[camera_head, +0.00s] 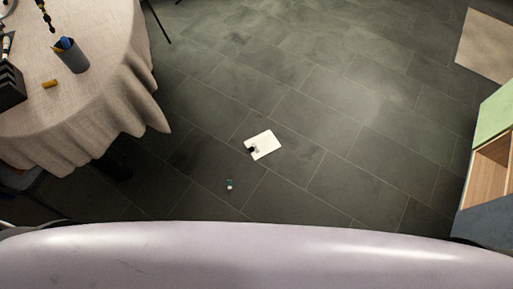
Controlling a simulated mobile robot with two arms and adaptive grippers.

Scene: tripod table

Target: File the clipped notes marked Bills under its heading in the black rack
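White notes with a black clip (263,145) lie flat on the dark tiled floor, right of the table. Any writing on them is too small to read, so I cannot tell whether they are marked Bills. A black rack (10,88) stands on the cloth-covered table at the left edge of the view, partly cut off. Its headings cannot be read. Neither of my grippers is in view.
The round table (100,105) with a beige cloth also carries a grey pen cup (72,56) and a small yellow item (50,84). A tiny teal and white object (229,184) lies on the floor. A cabinet (490,165) stands at right. The middle floor is mostly clear.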

